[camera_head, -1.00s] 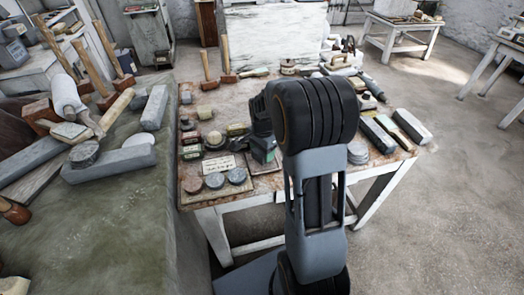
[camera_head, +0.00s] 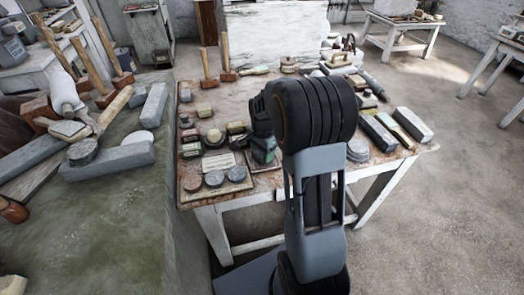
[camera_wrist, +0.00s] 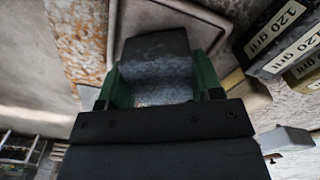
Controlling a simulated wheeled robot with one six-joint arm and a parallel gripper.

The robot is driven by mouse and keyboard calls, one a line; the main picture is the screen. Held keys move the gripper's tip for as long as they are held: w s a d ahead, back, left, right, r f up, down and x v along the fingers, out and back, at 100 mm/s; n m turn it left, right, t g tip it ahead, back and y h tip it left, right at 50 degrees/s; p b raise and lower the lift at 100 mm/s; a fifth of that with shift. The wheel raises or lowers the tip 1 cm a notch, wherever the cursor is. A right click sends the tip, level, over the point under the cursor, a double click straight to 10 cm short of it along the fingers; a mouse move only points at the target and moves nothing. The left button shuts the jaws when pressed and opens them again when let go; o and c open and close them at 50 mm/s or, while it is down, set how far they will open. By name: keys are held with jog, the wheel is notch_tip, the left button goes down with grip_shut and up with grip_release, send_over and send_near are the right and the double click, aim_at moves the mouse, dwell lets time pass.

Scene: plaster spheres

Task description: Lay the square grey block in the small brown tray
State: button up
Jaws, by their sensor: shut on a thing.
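My gripper (camera_wrist: 158,90) has green-sided fingers and is shut on the square grey block (camera_wrist: 156,70), seen between the fingers in the wrist view. In the head view my gripper (camera_head: 263,150) is over the near part of the work table, partly hidden by my arm. The small brown tray (camera_head: 252,168) shows in part under and beside the gripper. In the wrist view a pale raised rim, seemingly the tray's (camera_wrist: 185,8), runs behind the block. I cannot tell whether the block touches the tray floor.
Grey discs (camera_head: 214,179) lie on a board left of the tray. Small labelled grit blocks (camera_wrist: 285,35) stand close to the gripper in the wrist view. Grey bars (camera_head: 378,133) lie at the table's right. Mallets (camera_head: 227,68) stand at the back.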

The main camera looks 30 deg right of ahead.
jog(key=shift+f, duration=0.3)
jog(key=o, duration=1.2)
jog(key=shift+r, duration=0.1)
jog(key=shift+r+p, duration=1.45)
jog(key=shift+r, duration=0.5)
jog(key=s+a+r+n+t, duration=0.1)
jog(key=s+a+r+n, duration=0.2)
jog(key=s+n, duration=0.1)
jog(key=s+a+r+n+t, duration=0.1)
jog(key=s+a+r+n, duration=0.2)
jog(key=s, duration=0.3)
jog(key=s+a+r+n+t, duration=0.1)
jog(key=s+a+r+n, duration=0.2)
jog(key=s+r+n, duration=0.1)
jog(key=shift+s+a+r+n+t, duration=0.1)
jog(key=shift+s+r+n+t, duration=0.3)
jog(key=shift+n, duration=0.7)
jog(key=shift+s+a+r+n, duration=0.1)
jog(key=shift+s+a+n, duration=0.15)
jog(key=shift+s+n, duration=0.4)
